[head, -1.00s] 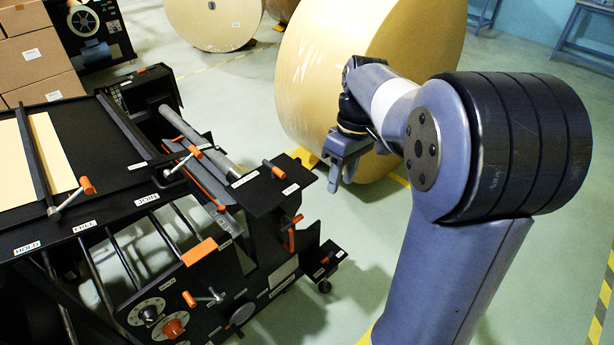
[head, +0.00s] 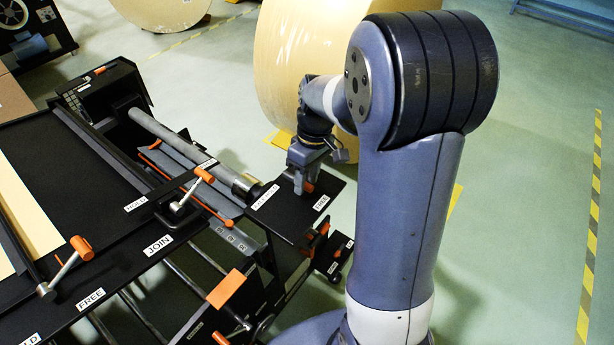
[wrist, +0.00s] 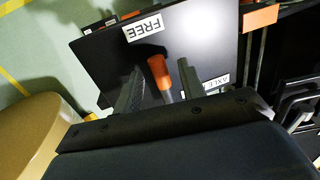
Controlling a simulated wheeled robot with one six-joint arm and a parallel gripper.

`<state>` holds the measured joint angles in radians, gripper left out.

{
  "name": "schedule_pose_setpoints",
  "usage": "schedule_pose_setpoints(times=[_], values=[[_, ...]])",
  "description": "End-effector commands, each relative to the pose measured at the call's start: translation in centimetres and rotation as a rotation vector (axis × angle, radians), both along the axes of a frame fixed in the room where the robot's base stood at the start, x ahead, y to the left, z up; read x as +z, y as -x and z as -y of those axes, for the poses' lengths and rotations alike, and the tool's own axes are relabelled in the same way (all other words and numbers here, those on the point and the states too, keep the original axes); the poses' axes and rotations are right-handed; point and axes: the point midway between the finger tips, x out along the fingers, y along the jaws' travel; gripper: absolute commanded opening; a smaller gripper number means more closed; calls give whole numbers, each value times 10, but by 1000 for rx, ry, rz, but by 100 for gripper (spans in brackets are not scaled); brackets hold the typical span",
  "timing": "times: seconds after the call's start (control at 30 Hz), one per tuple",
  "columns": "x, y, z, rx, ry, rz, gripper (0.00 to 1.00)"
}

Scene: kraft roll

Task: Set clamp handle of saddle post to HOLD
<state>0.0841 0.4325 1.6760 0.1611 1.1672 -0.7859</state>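The orange-tipped clamp handle (wrist: 159,72) stands over a black plate (wrist: 195,45) in the wrist view. Its orange end is nearer the FREE label (wrist: 143,28) than the other label (wrist: 218,90), which is partly hidden by a finger. My gripper (wrist: 158,88) is open, with one finger on each side of the handle and gaps showing. In the head view my gripper (head: 303,180) is low over the plate (head: 292,217), with a bit of the orange handle (head: 308,187) beside the fingers. The handle's base is hidden.
Another orange-tipped lever (head: 204,175) stands left of the plate, and one (head: 81,247) farther left near the JOIN and FREE labels. A grey bar (head: 180,142) runs toward the plate. A large kraft roll (head: 290,60) stands behind my arm. Floor to the right is clear.

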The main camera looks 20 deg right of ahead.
Motion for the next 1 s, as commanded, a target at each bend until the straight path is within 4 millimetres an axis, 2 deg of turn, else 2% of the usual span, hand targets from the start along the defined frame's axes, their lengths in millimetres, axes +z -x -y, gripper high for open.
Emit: schedule_pose_setpoints(times=[0.03, 0.47, 0.77, 1.0], values=[[0, 0, 0, 0, 0, 0, 35], [0, 0, 0, 0, 0, 0, 0], [0, 0, 0, -19, 0, 0, 0], [1, 2, -2, -127, -1, 1, 0]])
